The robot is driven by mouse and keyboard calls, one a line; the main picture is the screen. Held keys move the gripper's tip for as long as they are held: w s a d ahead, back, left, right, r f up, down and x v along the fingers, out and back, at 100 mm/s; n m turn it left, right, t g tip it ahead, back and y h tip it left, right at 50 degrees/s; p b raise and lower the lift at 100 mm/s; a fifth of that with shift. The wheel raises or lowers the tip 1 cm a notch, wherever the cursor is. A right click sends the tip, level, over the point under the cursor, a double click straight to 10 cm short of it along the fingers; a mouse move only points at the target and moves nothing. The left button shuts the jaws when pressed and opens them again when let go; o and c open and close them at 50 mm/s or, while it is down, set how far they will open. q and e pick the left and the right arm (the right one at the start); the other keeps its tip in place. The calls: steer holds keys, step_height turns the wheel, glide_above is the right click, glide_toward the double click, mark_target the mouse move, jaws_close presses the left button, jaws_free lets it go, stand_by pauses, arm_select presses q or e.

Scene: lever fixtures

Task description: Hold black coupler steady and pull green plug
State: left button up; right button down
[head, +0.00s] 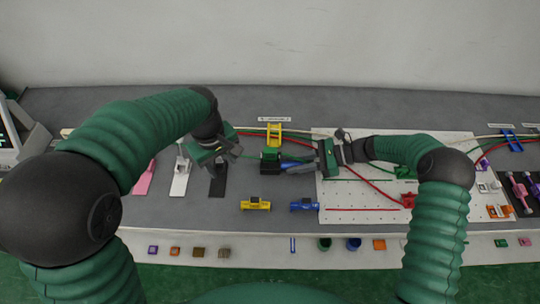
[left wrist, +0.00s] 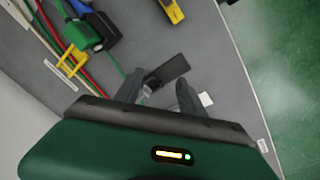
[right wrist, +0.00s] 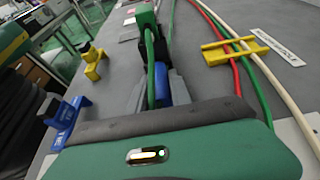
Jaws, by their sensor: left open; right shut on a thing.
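The green plug (head: 270,155) sits against the black coupler (head: 271,167) on the grey table, near the centre of the head view. The left wrist view shows the green plug (left wrist: 82,33) beside the black coupler (left wrist: 103,30). A blue cylindrical part (head: 298,167) runs from the coupler to my right gripper (head: 316,162). In the right wrist view my right gripper is shut around this blue part (right wrist: 163,85), with a green cable beside it. My left gripper (head: 228,148) is open and empty, left of the plug and above a black plate (left wrist: 167,70).
A yellow cable holder (head: 274,134) stands behind the plug, with red, green and cream cables passing it. Yellow (head: 256,203) and blue (head: 304,205) clips lie in front. A white perforated board (head: 350,195) lies right. Pink (head: 146,178) and white (head: 181,175) lever fixtures stand left.

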arm_select(q)
steer(key=w+d+r+n, duration=0.4)
steer(key=w+d, duration=0.1)
steer(key=d, duration=0.1)
step_height(320, 180, up, 4)
steer(key=n+g, duration=0.1)
steer(key=n, duration=0.5)
glide_above(271, 149)
step_height(271, 149, down, 12)
steer(key=shift+s+r, duration=0.1)
steer(key=shift+r, duration=0.05)
jaws_close()
